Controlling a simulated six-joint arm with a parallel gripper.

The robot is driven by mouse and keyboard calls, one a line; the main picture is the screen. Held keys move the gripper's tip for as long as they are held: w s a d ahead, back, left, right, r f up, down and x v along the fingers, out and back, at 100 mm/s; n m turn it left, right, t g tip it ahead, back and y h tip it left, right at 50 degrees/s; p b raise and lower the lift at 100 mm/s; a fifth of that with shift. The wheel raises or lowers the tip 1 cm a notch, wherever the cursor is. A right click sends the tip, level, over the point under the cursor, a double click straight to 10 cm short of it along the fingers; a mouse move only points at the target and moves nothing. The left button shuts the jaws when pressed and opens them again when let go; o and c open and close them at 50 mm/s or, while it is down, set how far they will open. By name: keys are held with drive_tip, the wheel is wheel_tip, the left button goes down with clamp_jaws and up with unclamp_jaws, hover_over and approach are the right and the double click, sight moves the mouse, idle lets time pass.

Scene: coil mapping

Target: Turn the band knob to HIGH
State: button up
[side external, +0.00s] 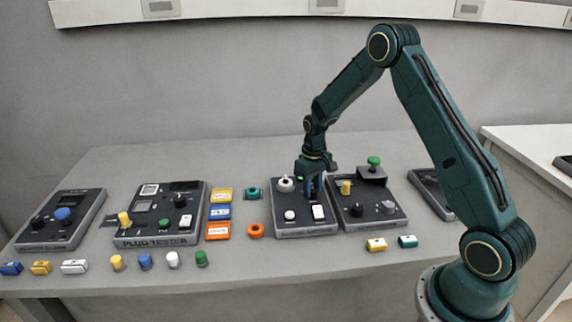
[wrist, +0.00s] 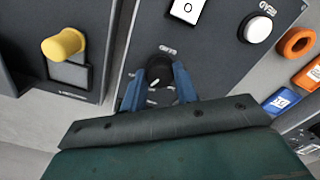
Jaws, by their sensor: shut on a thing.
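My gripper (wrist: 160,84) is shut on a small black knob (wrist: 160,68) on the dark middle panel (wrist: 222,50) in the wrist view. Its blue fingers stand on either side of the knob. A white pointer mark shows on the knob, toward the lower left in that view. A small label sits beside the knob, too blurred to read for certain. In the side external view my gripper (side external: 314,186) reaches down to the back right of the middle panel (side external: 304,231), and the fingers hide the knob there.
The middle panel also carries a white button (side external: 290,215), a white rocker switch (side external: 319,212) and a white round part (side external: 286,184). The right panel, close beside it, has a yellow knob (side external: 346,187) and a green-topped button (side external: 374,161). An orange ring (side external: 255,230) lies to the left.

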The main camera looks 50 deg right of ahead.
sight(312, 189)
drive_tip(key=shift+m, duration=2)
drive_tip(key=o, duration=1)
drive_tip(key=shift+r, duration=0.15)
wheel_tip(312, 189, up, 14)
drive_tip(key=shift+f, duration=0.2)
drive_tip(key=shift+a+r, duration=0.1)
